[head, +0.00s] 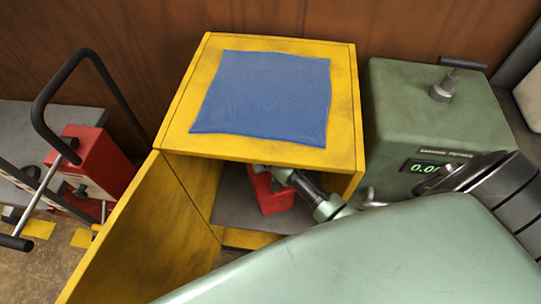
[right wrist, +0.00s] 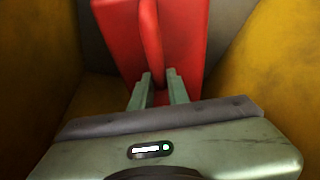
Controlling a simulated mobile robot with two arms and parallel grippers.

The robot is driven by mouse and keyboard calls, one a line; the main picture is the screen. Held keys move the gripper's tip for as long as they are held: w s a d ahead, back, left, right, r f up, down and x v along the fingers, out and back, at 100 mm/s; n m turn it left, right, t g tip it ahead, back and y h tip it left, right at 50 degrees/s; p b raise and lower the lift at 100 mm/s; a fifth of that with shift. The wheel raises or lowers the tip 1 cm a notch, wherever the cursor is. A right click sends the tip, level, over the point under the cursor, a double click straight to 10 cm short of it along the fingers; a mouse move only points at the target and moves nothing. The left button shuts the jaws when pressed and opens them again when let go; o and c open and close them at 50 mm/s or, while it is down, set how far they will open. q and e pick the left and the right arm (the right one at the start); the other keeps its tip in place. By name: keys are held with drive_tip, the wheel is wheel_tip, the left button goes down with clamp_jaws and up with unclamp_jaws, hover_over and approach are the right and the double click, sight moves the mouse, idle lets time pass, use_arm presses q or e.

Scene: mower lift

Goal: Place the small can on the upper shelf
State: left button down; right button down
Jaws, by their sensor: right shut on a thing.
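A red can (head: 270,198) is inside the yellow cabinet (head: 345,110), behind its open front. In the right wrist view the red can (right wrist: 190,40) fills the upper middle, with a raised red grip (right wrist: 151,35) down its face. My right gripper (right wrist: 158,82) is shut on that grip. In the head view my right gripper (head: 274,178) reaches into the cabinet from the right. A grey shelf surface (head: 232,208) shows around the can; I cannot tell whether the can touches it. My left gripper is not in view.
The yellow cabinet door (head: 140,240) stands open at the left. A blue cloth (head: 265,95) lies on the cabinet top. A green machine with a display (head: 430,110) stands close on the right. Red equipment with black handles (head: 90,160) is at the left. Yellow walls flank my gripper.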

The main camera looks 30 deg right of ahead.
drive_tip(key=shift+w+f, duration=0.1)
drive_tip(key=shift+f, duration=1.4)
drive_tip(key=c, duration=1.4)
unclamp_jaws()
drive_tip(key=shift+s+f, duration=0.15)
drive_tip(key=shift+s, duration=0.1)
drive_tip(key=shift+o, duration=0.2)
drive_tip(key=v, duration=0.3)
drive_tip(key=shift+w, duration=0.15)
drive_tip(key=s+a, duration=0.4)
drive_tip(key=s, duration=0.7)
drive_tip(key=shift+a, duration=0.4)
drive_tip(key=shift+s, duration=0.1)
